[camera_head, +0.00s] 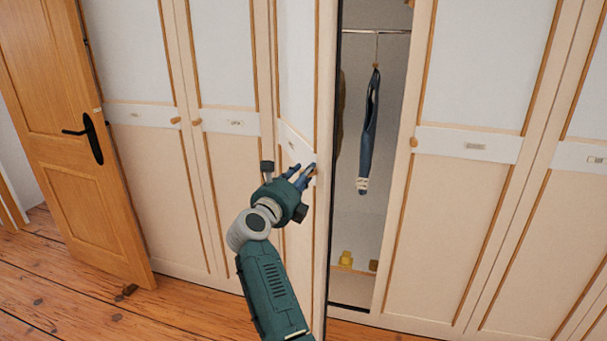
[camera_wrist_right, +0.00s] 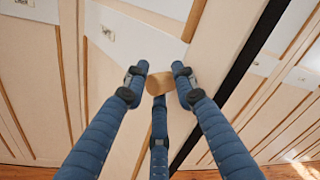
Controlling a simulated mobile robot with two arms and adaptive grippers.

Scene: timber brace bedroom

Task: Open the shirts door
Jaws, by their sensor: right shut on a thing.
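The shirts door (camera_head: 300,100) is a cream and white wardrobe door with wooden trim, and it stands partly open. Its right edge is swung out from the frame, and the wardrobe interior (camera_head: 365,210) shows to its right. My right gripper (camera_head: 305,174) is at the door's edge, at mid height. In the right wrist view its blue fingers are closed around a round wooden knob (camera_wrist_right: 165,102) on the door. The knob is mostly hidden by the fingers in the head view. The label on the door is too small to read. My left gripper is not in view.
Inside the wardrobe a blue garment (camera_head: 369,130) hangs from a metal rail (camera_head: 380,32), with small yellow items (camera_head: 346,259) at the bottom. Neighbouring wardrobe doors (camera_head: 465,200) are shut. A wooden room door (camera_head: 80,140) stands at left.

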